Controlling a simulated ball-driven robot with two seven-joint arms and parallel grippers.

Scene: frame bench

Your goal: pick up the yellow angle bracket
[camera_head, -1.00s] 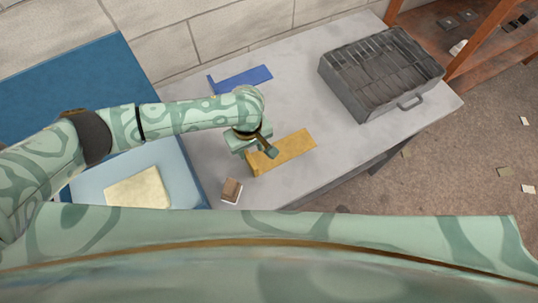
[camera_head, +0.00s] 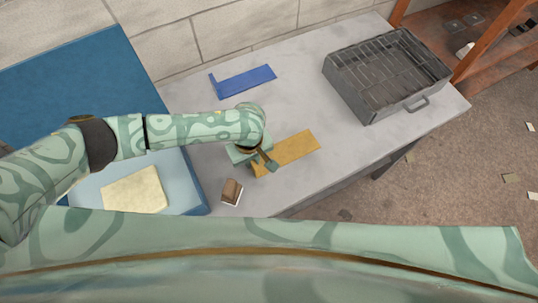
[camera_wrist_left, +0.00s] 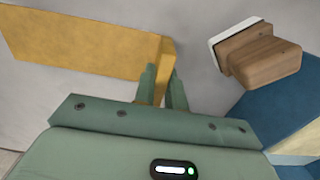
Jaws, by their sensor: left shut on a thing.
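The yellow angle bracket (camera_head: 294,150) is on the grey bench, its long flat arm reaching to the right of my left gripper. My left gripper (camera_head: 265,166) is at the bracket's left end. In the left wrist view the bracket (camera_wrist_left: 85,45) spans the upper left, and its short bent flange sits between the fingers of the gripper (camera_wrist_left: 163,85). The fingers are shut on that flange. I cannot tell whether the bracket is lifted off the bench. My right gripper is not in view.
A wooden block with a white base (camera_head: 232,191) stands close by on the bench (camera_head: 330,185); it also shows in the wrist view (camera_wrist_left: 260,55). A blue bracket (camera_head: 243,80) lies behind. A blue case (camera_head: 200,195) holds a pale yellow block (camera_head: 135,190).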

